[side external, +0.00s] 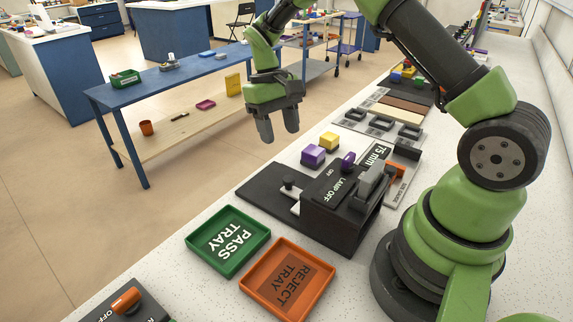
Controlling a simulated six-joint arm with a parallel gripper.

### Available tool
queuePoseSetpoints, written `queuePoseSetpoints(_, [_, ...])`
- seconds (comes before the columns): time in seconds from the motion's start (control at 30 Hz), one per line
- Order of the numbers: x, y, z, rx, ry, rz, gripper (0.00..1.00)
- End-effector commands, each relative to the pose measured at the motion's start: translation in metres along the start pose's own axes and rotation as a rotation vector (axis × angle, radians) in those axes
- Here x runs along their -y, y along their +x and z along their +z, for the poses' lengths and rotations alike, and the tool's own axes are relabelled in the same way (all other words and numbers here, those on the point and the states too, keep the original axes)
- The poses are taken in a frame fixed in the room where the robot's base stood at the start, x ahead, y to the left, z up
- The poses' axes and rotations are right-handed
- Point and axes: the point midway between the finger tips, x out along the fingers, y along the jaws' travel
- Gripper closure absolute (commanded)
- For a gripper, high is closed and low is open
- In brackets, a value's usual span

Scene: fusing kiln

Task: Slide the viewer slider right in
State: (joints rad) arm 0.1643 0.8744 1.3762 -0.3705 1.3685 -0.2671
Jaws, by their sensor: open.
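The viewer (335,215) is a black box on the light bench top, labelled "LAMP OFF", with a flat black base reaching out to its left. What looks like the slider (288,184) is a small dark knob on that base, beside a pale strip, left of the box and apart from it. A purple knob (347,161) and a grey block (371,179) are on top of the viewer. My gripper (278,128) is open and empty, pointing down, above and beyond the slider, touching nothing.
A green pass tray (196,246) and an orange reject tray (249,287) lie empty in front. Purple (312,156) and yellow (329,141) blocks stand behind the viewer. A "75 mm" gauge (403,182) is at its right. A control box (118,307) sits at the lower left.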

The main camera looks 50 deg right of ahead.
Motion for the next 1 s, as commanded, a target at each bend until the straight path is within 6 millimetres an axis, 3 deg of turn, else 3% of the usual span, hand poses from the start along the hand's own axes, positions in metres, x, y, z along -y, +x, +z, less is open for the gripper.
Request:
queuePoseSetpoints(0.37, [0.002, 0.007, -0.008, 0.132, 0.014, -0.024, 0.48])
queuePoseSetpoints(0.8, [0.004, 0.08, 0.001, 0.13, 0.016, -0.024, 0.48])
queuePoseSetpoints(1.0, [0.004, 0.095, 0.003, 0.126, 0.016, -0.025, 0.48])
